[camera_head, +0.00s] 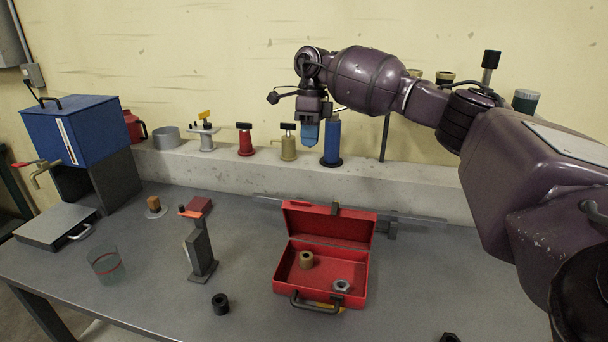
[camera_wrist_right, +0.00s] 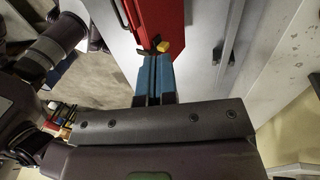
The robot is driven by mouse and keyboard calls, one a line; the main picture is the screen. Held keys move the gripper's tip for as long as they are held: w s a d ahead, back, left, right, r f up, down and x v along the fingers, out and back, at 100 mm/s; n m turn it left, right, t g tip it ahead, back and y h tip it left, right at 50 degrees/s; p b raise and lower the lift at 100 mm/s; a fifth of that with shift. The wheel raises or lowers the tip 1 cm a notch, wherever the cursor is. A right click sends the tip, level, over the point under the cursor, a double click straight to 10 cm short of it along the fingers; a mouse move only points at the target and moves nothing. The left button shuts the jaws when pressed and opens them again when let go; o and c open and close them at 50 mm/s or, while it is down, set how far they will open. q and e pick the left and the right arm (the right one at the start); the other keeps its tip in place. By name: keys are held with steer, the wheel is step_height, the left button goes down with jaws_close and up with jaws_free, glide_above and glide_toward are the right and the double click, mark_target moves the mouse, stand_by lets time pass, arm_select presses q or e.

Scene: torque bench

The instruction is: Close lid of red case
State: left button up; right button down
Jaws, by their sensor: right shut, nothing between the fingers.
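The red case (camera_head: 318,285) stands on the grey bench with its lid (camera_head: 330,223) open and upright at the back. A brass-coloured bushing (camera_head: 306,260) and a hex nut (camera_head: 342,286) lie inside. Its dark handle (camera_head: 314,307) is at the front. My right gripper (camera_head: 310,138) points down, high above the lid and apart from it, with blue fingers shut and empty. In the right wrist view the shut fingers (camera_wrist_right: 153,75) appear just below the red lid (camera_wrist_right: 158,20) and its yellow latch (camera_wrist_right: 163,46). My left gripper is out of view.
A dark upright stand (camera_head: 199,255) and a black ring (camera_head: 220,304) are left of the case. A glass (camera_head: 105,264) and a blue box (camera_head: 75,130) are farther left. Several tools line the concrete ledge (camera_head: 400,182) behind. The bench right of the case looks mostly clear.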

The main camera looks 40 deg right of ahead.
steer(key=x, duration=0.3)
steer(key=s+a+x, duration=0.1)
steer(key=x, duration=0.3)
steer(key=p+x, duration=0.1)
steer(key=x, duration=0.3)
steer(key=shift+s+a+r, duration=0.2)
steer(key=shift+s+a, duration=0.05)
steer(key=shift+a, duration=0.15)
steer(key=shift+s+a+f, duration=0.2)
steer(key=shift+s+a, duration=0.1)
steer(key=shift+a, duration=0.05)
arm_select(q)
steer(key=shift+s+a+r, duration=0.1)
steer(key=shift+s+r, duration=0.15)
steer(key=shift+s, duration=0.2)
arm_select(e)
steer(key=shift+f, duration=0.15)
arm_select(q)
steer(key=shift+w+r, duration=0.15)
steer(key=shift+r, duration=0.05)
arm_select(e)
steer(key=shift+a, duration=0.15)
